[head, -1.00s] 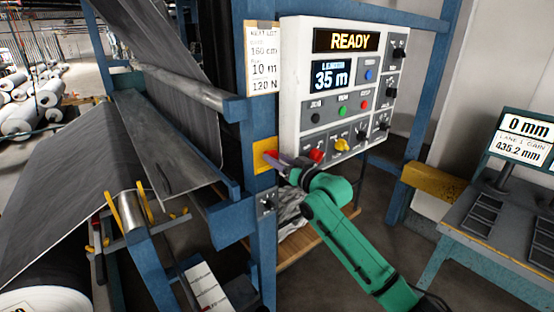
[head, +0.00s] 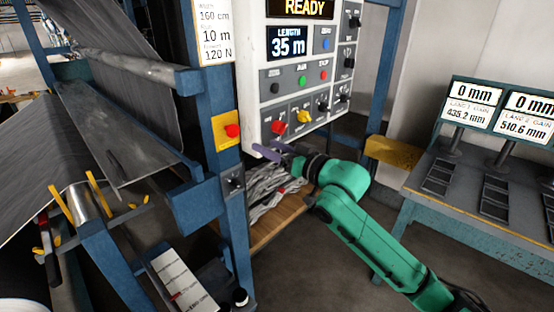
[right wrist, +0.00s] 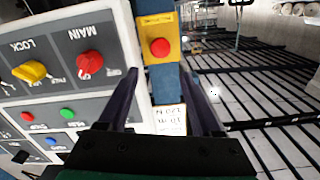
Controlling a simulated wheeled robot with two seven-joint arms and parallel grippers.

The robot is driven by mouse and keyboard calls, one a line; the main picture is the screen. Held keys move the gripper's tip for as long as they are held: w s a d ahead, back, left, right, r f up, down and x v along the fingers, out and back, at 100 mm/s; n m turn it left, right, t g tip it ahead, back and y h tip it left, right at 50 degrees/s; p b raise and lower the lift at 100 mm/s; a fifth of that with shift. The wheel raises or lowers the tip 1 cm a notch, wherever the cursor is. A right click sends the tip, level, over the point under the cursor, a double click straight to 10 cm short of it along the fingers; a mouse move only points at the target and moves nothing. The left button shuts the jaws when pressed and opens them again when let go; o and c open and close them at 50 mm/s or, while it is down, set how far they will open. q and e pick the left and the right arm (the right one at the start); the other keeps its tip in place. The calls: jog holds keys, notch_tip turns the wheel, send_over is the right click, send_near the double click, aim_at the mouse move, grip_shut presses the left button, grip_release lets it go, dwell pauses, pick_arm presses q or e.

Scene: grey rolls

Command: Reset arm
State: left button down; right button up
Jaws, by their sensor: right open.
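My right arm is green and reaches in from the lower right in the head view. My right gripper (head: 268,150) is just below the lower left corner of the white control panel (head: 256,70). In the right wrist view the right gripper (right wrist: 163,85) is open, with two dark fingers apart and nothing between them. The red main knob (head: 278,127) on the panel also shows in the right wrist view (right wrist: 89,64). A red button on a yellow plate (head: 232,131) is left of the panel; it appears beyond the fingertips in the right wrist view (right wrist: 159,47). My left gripper is not in view.
A blue steel frame (head: 228,200) with dark sheet material (head: 120,125) stands at left. A wooden shelf (head: 275,224) with crumpled grey material lies below the panel. A bench (head: 470,180) with screens reading 0 mm is at right. Open floor lies between.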

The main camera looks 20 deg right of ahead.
jog(key=shift+v, duration=1.1)
jog(key=w+d+f+m+g+h, duration=0.1)
jog(key=d+f+m+h, duration=0.3)
jog(key=f, duration=0.7)
jog(key=w+d+f+n+g+h, duration=0.1)
jog(key=d+f, duration=0.5)
jog(key=f, duration=0.5)
jog(key=s+d+f+g+h, duration=0.15)
jog(key=s+f, duration=0.25)
jog(key=f, duration=0.7)
jog(key=s+d+f+g+h, duration=0.1)
jog(key=s+f+g, duration=0.25)
jog(key=f, duration=0.75)
jog(key=s+a+f+n+g, duration=0.1)
jog(key=s+a+f+g, duration=0.25)
jog(key=s+f, duration=1.35)
jog(key=s+a+f+n+g, duration=0.1)
jog(key=s+a+f, duration=0.1)
jog(key=s, duration=0.5)
jog(key=s+a+f+n+g, duration=0.1)
jog(key=s+a+f+g, duration=0.1)
jog(key=s, duration=0.6)
jog(key=s+a+f+g, duration=0.2)
jog(key=s+a+f, duration=0.1)
jog(key=s+f, duration=0.2)
jog(key=shift+s+a+f+n+y, duration=0.25)
jog(key=shift+s+f+n+y, duration=0.15)
jog(key=shift+s, duration=0.85)
